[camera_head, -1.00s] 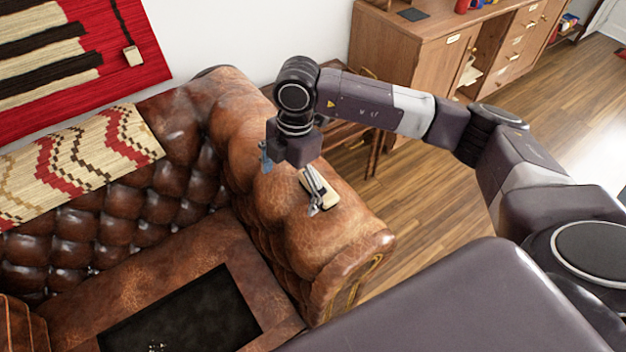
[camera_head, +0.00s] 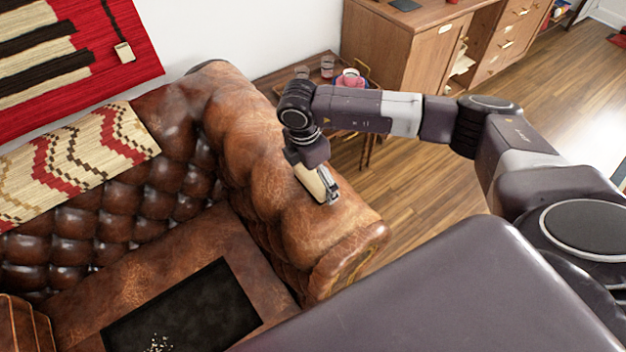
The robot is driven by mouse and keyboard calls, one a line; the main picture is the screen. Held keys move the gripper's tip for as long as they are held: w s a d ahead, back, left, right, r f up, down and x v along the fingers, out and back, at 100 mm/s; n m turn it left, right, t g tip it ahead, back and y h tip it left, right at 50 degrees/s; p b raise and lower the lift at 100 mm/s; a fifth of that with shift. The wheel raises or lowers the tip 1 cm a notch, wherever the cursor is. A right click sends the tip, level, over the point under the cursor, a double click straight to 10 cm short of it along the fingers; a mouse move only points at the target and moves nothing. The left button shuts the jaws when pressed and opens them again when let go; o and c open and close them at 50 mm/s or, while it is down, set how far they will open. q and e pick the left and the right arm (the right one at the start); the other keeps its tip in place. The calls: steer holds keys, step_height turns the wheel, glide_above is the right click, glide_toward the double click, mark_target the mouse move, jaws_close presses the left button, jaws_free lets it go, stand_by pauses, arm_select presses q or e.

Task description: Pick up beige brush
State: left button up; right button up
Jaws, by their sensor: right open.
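The beige brush (camera_head: 311,184) lies on the rounded top of the brown leather sofa arm (camera_head: 285,200), partly covered by my right gripper. My right gripper (camera_head: 323,190) points down over the brush. One finger shows along the brush's right side; the other finger is hidden behind the wrist and brush. The jaws are open, and I cannot tell whether the finger touches the brush. My left gripper is not in view.
A dark mat (camera_head: 150,325) with pale crumbs lies on the sofa seat. A patterned throw (camera_head: 75,165) covers the backrest. Behind the arm, a small wooden table (camera_head: 280,82) holds glasses and a pink cup (camera_head: 350,78). A wooden desk (camera_head: 400,50) stands beyond.

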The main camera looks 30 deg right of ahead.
mark_target(313, 178)
steer(key=c, duration=1)
step_height(313, 178, up, 20)
steer(key=b, duration=0.2)
